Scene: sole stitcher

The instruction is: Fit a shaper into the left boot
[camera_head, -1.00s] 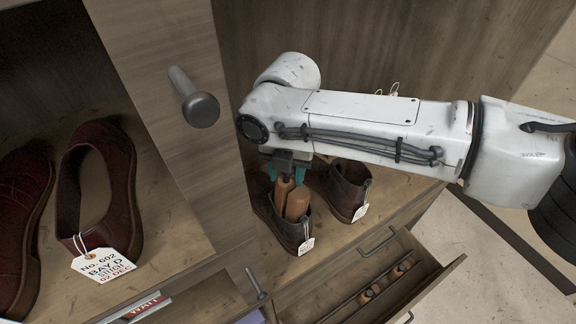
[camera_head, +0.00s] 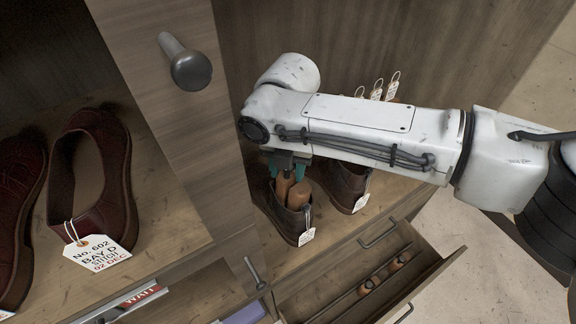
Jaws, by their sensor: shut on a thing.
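The left boot (camera_head: 284,223), dark brown with a white tag, stands on the shelf of the right-hand bay. A wooden shaper (camera_head: 298,194) sits with its orange-brown parts down in the boot's opening; its lower end is hidden inside. My gripper (camera_head: 287,170), with teal fingertips, is directly above the boot, shut on the shaper's upper part. My arm partly hides the grip. The other boot (camera_head: 346,184) stands just to the right, its top partly covered by my arm.
An open drawer (camera_head: 407,302) below the boots holds more wooden pieces on a rod (camera_head: 385,273). A divider panel (camera_head: 165,90) with a round knob (camera_head: 191,70) stands left of the boots. Dark red shoes (camera_head: 120,190) with tags fill the left bay.

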